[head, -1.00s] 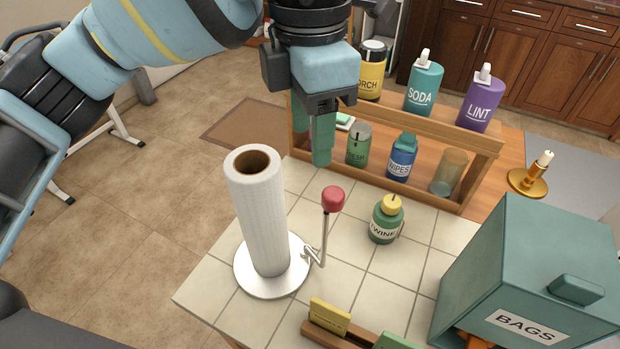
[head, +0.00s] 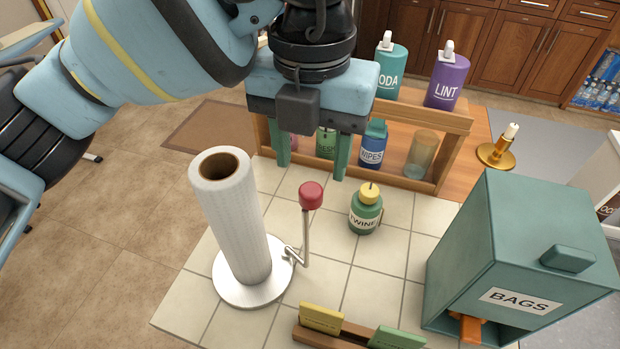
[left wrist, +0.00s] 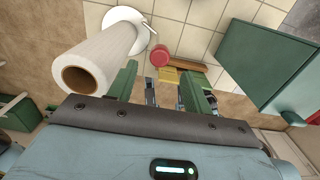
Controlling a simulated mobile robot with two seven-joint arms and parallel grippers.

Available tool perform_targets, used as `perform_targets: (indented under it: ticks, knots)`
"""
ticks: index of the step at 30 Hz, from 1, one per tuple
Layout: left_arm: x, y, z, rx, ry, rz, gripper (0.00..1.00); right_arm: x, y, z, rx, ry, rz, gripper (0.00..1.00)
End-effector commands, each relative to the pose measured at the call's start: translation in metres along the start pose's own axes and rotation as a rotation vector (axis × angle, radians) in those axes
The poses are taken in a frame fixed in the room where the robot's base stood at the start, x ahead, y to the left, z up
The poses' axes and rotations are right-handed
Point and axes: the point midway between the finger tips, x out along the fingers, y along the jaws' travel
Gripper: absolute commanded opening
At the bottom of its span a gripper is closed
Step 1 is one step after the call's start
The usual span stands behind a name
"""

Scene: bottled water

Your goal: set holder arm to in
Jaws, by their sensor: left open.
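The holder arm is a thin metal rod with a red knob (head: 311,195), standing upright on the right side of the round white holder base (head: 232,292). A white paper towel roll (head: 232,220) stands on that base. The arm's lower end bends at a small hinge beside the roll, and the rod stands apart from the roll. My left gripper (head: 311,172) is open and empty, above and behind the red knob. In the left wrist view the red knob (left wrist: 159,56) shows beyond the fingers, between the roll (left wrist: 98,65) and the right finger. My right gripper is not in view.
A green twine bottle (head: 366,210) stands right of the knob. A wooden rack (head: 440,125) with bottles stands behind. A teal bags box (head: 520,255) is at the right, and a wooden card holder (head: 345,335) is in front. Tiles between are clear.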

Motion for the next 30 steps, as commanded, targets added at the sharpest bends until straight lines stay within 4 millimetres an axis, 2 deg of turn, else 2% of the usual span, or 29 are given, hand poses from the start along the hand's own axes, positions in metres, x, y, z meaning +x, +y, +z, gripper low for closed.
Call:
perform_targets:
  ticks: [3, 9, 14, 21, 23, 30]
  knots:
    - [0.021, 0.001, 0.0, 0.0, 0.004, 0.001, 0.5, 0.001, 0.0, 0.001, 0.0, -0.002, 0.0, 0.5]
    - [0.044, 0.0, 0.0, 0.001, 0.002, 0.0, 0.5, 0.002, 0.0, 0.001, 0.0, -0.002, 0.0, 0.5]
    - [0.052, 0.0, 0.0, 0.001, 0.001, 0.0, 0.5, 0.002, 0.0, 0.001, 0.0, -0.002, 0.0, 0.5]
    - [0.052, 0.0, 0.0, 0.001, 0.0, 0.0, 0.5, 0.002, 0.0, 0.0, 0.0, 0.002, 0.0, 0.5]
    - [0.052, 0.0, 0.0, 0.001, 0.0, 0.0, 0.45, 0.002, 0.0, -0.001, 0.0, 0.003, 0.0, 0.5]
    - [0.052, 0.0, 0.0, 0.001, 0.0, 0.0, 0.13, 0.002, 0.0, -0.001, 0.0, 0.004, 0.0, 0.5]
